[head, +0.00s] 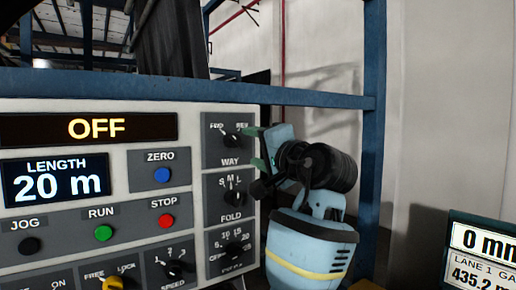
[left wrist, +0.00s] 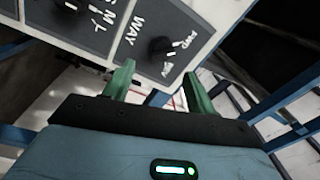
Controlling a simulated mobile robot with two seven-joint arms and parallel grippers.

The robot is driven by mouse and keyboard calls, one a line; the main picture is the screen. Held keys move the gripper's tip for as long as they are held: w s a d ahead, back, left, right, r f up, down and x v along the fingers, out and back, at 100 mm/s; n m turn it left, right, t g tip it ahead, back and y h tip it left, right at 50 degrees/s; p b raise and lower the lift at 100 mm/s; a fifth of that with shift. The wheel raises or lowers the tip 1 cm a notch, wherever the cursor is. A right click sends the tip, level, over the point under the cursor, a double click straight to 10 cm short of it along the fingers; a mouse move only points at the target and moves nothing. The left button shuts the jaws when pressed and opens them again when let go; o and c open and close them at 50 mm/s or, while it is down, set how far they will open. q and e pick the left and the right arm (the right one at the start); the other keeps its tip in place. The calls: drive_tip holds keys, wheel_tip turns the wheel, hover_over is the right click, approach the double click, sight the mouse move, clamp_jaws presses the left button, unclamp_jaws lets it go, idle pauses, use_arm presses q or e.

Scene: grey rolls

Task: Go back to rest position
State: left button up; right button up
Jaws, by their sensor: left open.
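My left gripper (head: 254,147) is at the right edge of the control panel (head: 120,235) in the head view, beside the WAY knob (head: 232,139). Its two green fingers are spread apart with nothing seen between them. In the left wrist view, the open fingers (left wrist: 158,75) point toward the panel's edge, near the same WAY knob (left wrist: 160,48). I cannot tell whether a finger touches the panel or the knob. My right gripper is in neither view.
The panel carries a display reading OFF (head: 95,128), a LENGTH display (head: 56,180) reading 20 m, buttons and several knobs. A blue frame (head: 372,130) stands right of it and runs above it. A second display (head: 482,255) is at the lower right.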

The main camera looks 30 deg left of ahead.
use_arm(q)
drive_tip(key=shift+s+d, duration=0.15)
drive_tip(key=shift+d, duration=0.15)
drive_tip(key=shift+a, duration=0.15)
drive_tip(key=shift+f, duration=0.15)
